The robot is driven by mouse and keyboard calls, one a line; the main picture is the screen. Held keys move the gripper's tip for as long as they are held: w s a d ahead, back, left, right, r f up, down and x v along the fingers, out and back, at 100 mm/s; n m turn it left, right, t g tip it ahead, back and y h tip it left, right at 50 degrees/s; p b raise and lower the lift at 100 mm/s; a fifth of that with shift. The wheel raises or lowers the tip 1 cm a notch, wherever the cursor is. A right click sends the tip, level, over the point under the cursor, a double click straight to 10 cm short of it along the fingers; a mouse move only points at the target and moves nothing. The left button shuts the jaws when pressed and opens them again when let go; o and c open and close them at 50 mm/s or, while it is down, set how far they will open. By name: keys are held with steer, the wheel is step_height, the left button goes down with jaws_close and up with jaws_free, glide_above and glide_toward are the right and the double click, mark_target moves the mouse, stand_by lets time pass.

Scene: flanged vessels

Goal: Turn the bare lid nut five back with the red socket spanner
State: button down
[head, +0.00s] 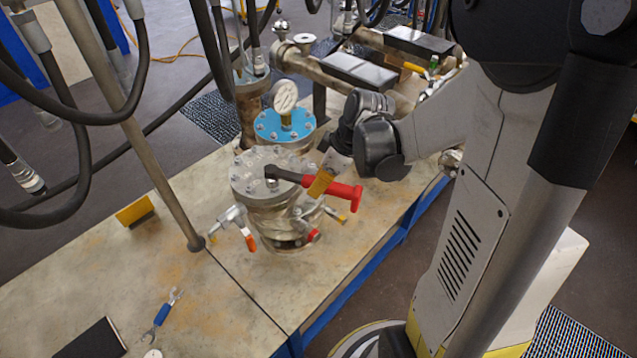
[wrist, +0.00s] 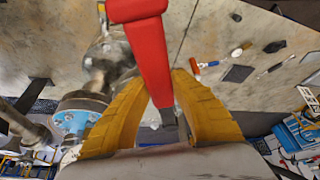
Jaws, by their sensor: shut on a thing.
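My gripper (head: 322,182) has yellow fingers closed around the red-handled socket spanner (head: 346,192). In the wrist view the fingers (wrist: 160,88) press on both sides of the spanner's red handle (wrist: 148,50). The spanner lies roughly level over the bare grey lid (head: 245,187) of the front vessel. Its dark head (head: 272,172) is over the middle part of the lid in the head view. I cannot tell whether the socket sits on a nut. Several nuts ring the lid, some hidden behind the spanner.
A second vessel with a blue lid (head: 268,124) and a gauge (head: 285,95) stands just behind. Valves with orange and red handles (head: 248,240) stick out below the bare lid. A steel post (head: 150,140) and black hoses hang at left.

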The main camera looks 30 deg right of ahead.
steer(key=shift+f+b, duration=1.2)
steer(key=shift+f, duration=0.05)
steer(key=shift+d, duration=0.1)
steer(key=w+d+n+g+y+b, duration=0.2)
steer(key=w+d+n+g+b, duration=0.2)
steer(key=w+n, duration=0.7)
step_height(320, 180, up, 5)
steer(key=p, duration=0.3)
steer(key=shift+s+d, duration=0.1)
stand_by(0.5)
